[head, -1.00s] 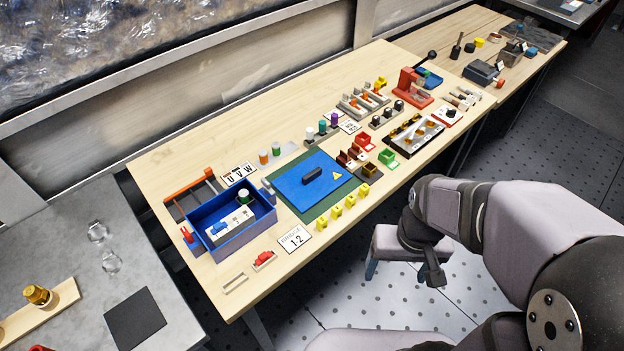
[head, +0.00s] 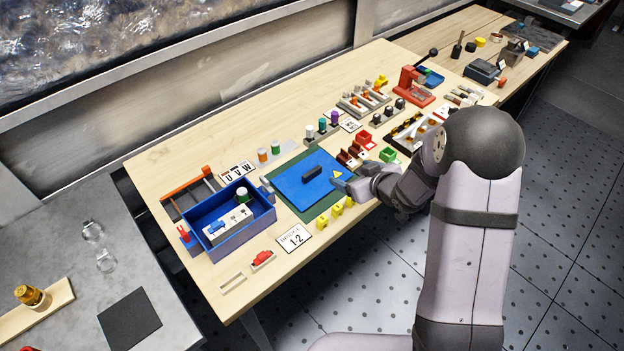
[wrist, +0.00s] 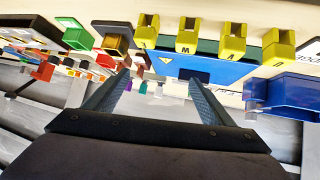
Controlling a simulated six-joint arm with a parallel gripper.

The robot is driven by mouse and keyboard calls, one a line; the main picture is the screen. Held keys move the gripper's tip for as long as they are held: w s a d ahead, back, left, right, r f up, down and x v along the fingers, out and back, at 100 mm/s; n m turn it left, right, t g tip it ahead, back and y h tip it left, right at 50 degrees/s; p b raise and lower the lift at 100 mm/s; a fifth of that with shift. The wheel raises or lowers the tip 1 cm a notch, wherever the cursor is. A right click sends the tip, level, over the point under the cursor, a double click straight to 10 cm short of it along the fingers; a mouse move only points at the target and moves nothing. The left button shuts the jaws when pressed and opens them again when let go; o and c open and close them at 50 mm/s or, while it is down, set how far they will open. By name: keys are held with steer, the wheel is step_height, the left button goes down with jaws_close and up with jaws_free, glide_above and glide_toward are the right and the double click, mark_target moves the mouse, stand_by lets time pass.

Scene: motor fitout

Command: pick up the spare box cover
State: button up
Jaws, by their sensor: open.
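In the wrist view the blue cover (wrist: 225,70) shows beyond the fingers. My gripper (head: 341,184) is at the cover's right edge in the head view; I cannot tell its height above it. In the wrist view my gripper (wrist: 160,82) has its two fingers apart with nothing held between them.
Yellow blocks (head: 337,210) line the mat's front edge, close to my gripper. Green (head: 388,155) and red (head: 364,138) bins stand to the right. A blue open box (head: 230,238) with parts inside stands left. The bench's back left (head: 215,150) is clear.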

mark_target(312, 170)
steer(key=a+y, duration=0.1)
steer(key=a, duration=0.1)
steer(key=a+f+n+y, duration=0.1)
steer(key=a+y, duration=0.1)
steer(key=a, duration=0.1)
steer(key=shift+w+a+f+n+y, duration=0.1)
steer(key=shift+a+f+n+y, duration=0.1)
steer(key=shift+a+n+y, duration=0.1)
steer(key=shift+a+y, duration=0.5)
steer(key=shift+w+a+f, duration=0.2)
steer(key=shift+w+a, duration=0.1)
steer(key=shift+a, duration=0.2)
steer(key=shift+w+a+f, duration=0.2)
steer(key=shift+w, duration=0.05)
steer(key=shift+a+p, duration=0.1)
steer(key=shift+p, duration=0.25)
steer(key=shift+f+p+x, duration=0.15)
steer(key=shift+p+x, duration=0.4)
steer(key=shift+x, duration=0.7)
steer(key=shift+f+p+x, duration=0.15)
steer(key=shift+p+x, duration=0.35)
steer(key=shift+x, duration=0.75)
steer(key=shift+s, duration=0.15)
steer(key=shift+c, duration=0.4)
steer(key=shift+r, duration=0.1)
steer(key=c, duration=1.4)
